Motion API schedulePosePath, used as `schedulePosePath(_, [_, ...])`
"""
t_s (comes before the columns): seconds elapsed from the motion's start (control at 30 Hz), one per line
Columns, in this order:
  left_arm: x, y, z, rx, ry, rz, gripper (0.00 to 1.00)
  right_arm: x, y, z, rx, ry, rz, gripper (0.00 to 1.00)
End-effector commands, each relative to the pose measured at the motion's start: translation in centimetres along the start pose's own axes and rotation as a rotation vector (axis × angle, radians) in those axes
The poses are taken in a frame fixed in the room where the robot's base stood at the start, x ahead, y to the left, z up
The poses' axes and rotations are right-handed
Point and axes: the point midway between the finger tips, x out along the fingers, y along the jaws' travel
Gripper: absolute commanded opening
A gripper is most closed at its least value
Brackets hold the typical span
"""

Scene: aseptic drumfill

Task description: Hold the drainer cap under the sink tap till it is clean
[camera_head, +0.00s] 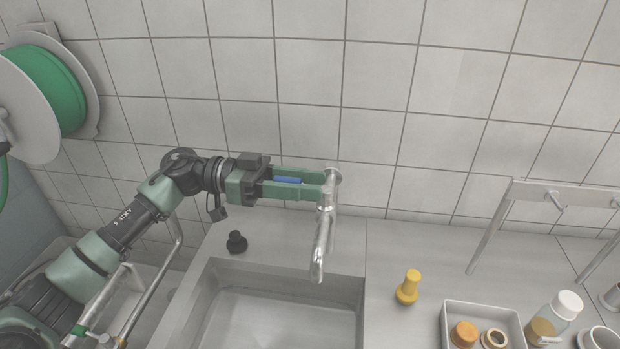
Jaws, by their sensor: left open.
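My left gripper (323,182) reaches in from the left. Its two green fingers are apart, with the tips at the upper part of the metal sink tap (324,225). A small blue piece (287,180) shows between the fingers; I cannot tell whether it belongs to the tap. The tap's spout points down over the sink (290,315). No water shows. I cannot tell for sure which thing is the drainer cap. An orange round cap (465,332) and a brown-and-white ring (494,339) lie in a white tray (483,306). My right gripper is not in view.
A yellow piece (408,287) stands on the counter right of the sink. A white-capped bottle (555,318) and a metal rack (560,194) are at the right. A green hose reel (50,85) hangs upper left.

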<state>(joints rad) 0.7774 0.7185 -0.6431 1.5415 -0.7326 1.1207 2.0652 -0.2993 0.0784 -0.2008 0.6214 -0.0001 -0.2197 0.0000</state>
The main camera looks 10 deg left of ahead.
Motion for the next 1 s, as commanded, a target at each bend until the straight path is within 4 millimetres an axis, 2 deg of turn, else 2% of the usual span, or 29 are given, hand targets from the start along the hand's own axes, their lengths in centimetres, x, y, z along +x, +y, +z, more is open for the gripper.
schedulePosePath(0.33, [0.58, 0.00, 0.05, 0.000, 0.000, 0.000, 0.42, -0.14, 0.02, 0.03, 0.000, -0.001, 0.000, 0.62])
schedulePosePath(0.4, [0.57, 0.00, 0.04, 0.000, 0.000, 0.000, 0.23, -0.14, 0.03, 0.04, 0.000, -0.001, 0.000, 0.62])
schedulePosePath(0.5, [0.56, 0.02, 0.03, 0.000, 0.000, 0.000, 0.00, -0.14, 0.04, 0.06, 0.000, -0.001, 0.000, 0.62])
schedulePosePath(1.0, [0.58, 0.12, 0.01, -0.001, -0.001, 0.004, 0.00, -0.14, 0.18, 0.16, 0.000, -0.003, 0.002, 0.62])
